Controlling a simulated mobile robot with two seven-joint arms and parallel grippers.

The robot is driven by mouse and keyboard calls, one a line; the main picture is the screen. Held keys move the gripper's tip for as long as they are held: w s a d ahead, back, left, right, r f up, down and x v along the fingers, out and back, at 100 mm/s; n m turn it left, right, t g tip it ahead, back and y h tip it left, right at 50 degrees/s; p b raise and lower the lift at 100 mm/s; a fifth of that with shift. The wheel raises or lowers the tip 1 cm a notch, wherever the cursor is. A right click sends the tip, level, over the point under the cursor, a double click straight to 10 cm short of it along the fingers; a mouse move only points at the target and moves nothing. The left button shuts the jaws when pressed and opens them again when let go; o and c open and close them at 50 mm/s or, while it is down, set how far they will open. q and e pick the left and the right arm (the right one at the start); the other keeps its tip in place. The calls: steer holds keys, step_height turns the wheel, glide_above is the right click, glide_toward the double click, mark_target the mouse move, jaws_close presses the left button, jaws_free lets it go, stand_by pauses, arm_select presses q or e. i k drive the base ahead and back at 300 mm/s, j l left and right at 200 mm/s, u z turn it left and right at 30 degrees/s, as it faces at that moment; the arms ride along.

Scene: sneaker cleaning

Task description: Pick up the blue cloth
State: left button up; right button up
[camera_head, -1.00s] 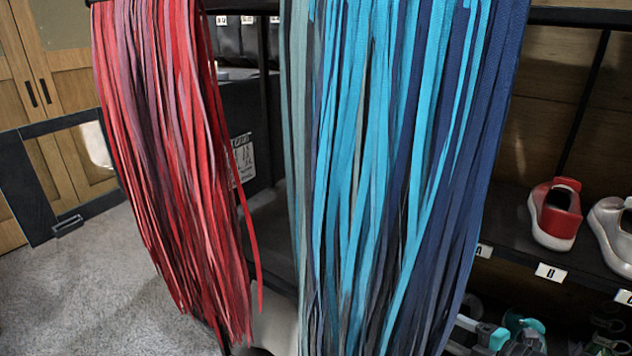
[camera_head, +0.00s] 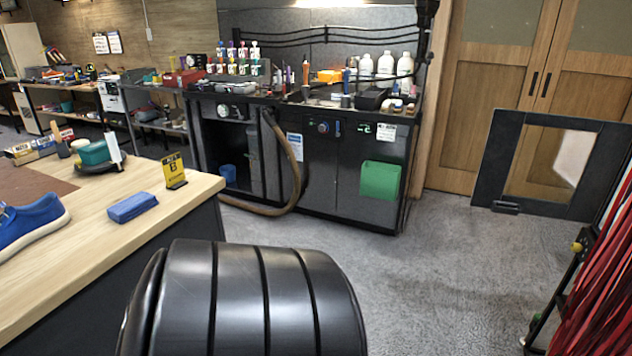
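A small folded blue cloth (camera_head: 133,207) lies flat on the light wooden tabletop (camera_head: 95,245) at the left, near the table's right edge. It is beside a yellow sign (camera_head: 174,171) marked with a B. Neither of my grippers shows in the head view, so nothing is seen touching the cloth.
A blue sneaker (camera_head: 30,226) stands on the table at the far left. A teal brush-like item (camera_head: 97,155) sits behind.

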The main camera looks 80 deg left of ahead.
mark_target(133, 207)
steer(key=u, duration=0.95)
steer(key=l+u, duration=0.1)
steer(key=u, duration=0.35)
steer(key=i+u, duration=0.1)
steer(key=u, duration=0.85)
steer(key=l+u, duration=0.1)
steer(key=u, duration=1.25)
steer(key=z, duration=2.95)
steer(key=j+z, duration=0.35)
steer(key=j, duration=0.35)
steer(key=j+z, duration=0.35)
steer(key=j, duration=0.4)
steer(key=k+j+z, duration=0.1)
steer(key=j+z, duration=0.25)
steer(key=j, duration=0.35)
